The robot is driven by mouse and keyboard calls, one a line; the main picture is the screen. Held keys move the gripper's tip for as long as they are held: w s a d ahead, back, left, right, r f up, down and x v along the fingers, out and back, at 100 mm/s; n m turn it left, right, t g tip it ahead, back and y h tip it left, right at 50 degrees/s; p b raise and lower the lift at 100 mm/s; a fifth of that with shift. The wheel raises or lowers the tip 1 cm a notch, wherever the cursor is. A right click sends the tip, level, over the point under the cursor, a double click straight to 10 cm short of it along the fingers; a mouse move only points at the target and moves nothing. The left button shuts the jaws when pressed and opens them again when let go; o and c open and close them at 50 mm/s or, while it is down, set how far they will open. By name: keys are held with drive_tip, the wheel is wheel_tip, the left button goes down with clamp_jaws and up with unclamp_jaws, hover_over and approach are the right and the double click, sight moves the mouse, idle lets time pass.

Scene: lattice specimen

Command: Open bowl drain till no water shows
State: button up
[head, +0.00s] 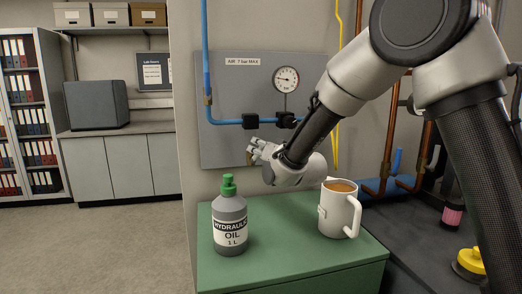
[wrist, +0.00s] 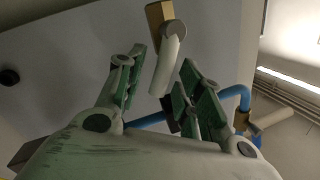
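My gripper (head: 256,150) is in front of the wall panel (head: 226,82), below the blue air pipe (head: 228,122). In the wrist view my gripper (wrist: 162,62) has its green-padded fingers apart. A small brass-coloured block (wrist: 158,14) with a grey round hub and a pale lever (wrist: 168,64) shows there. The lever's end appears between the fingers, with gaps on both sides. In the head view the brass block (head: 249,158) barely shows beside the fingertips. Two black fittings (head: 285,120) sit on the pipe. I cannot make out a clear bowl or any water level.
A green-topped cabinet (head: 289,262) stands below my arm. It carries a grey hydraulic oil bottle (head: 230,212) and a white mug (head: 337,212) of brown liquid. A pressure gauge (head: 286,79) is on the panel. Copper pipes (head: 389,140) and a dark bench are at right.

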drive_tip(key=shift+s+d, duration=0.1)
drive_tip(key=shift+s, duration=0.05)
drive_tip(key=v, duration=1.1)
drive_tip(key=shift+s+d, duration=0.2)
drive_tip(key=shift+s, duration=0.1)
